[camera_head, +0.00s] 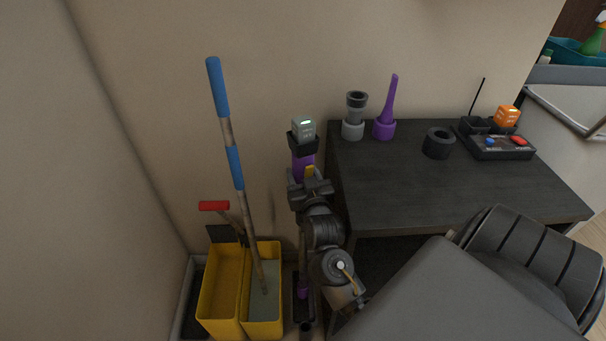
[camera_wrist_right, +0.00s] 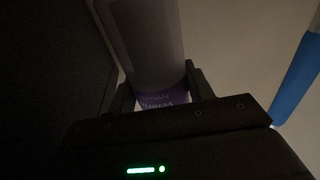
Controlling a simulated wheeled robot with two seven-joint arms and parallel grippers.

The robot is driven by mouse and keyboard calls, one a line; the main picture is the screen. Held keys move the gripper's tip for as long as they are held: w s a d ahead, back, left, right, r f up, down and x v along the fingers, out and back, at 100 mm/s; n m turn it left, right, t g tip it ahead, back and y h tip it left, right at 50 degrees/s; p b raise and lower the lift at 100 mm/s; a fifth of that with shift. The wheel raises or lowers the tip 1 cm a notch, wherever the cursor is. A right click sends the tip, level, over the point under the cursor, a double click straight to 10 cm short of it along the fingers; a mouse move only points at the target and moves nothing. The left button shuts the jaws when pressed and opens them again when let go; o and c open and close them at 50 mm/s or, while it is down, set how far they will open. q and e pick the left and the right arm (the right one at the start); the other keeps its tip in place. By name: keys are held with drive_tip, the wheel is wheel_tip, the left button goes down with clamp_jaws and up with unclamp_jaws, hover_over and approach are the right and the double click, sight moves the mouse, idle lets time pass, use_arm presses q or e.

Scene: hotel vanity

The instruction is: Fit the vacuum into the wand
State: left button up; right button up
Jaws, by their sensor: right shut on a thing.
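The vacuum has a grey top with a green light (camera_head: 303,127), a black collar and a purple body (camera_head: 303,163). It is upright near the wall, left of the desk. My right gripper (camera_head: 310,186) is shut on it below the collar. In the right wrist view, the gripper's fingers (camera_wrist_right: 158,96) stand on both sides of the vacuum's purple-grey cylinder (camera_wrist_right: 150,45). My left gripper is not in view.
Yellow mop buckets (camera_head: 222,290) with a blue-handled mop (camera_head: 218,88) stand to the left. The dark desk (camera_head: 400,190) to the right holds a grey nozzle (camera_head: 354,115), a purple nozzle (camera_head: 386,122), a black ring (camera_head: 437,143) and a tray (camera_head: 500,147).

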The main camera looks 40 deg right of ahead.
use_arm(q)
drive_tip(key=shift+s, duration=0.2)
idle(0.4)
use_arm(e)
drive_tip(key=shift+f, duration=0.15)
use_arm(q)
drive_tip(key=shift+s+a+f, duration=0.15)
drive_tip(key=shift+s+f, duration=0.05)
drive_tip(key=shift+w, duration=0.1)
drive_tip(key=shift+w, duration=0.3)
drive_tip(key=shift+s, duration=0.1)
use_arm(e)
drive_tip(key=shift+f, duration=0.1)
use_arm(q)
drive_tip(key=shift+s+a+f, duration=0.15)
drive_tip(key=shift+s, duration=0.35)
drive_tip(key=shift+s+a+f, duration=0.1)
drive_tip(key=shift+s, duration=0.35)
use_arm(e)
drive_tip(key=shift+f, duration=0.25)
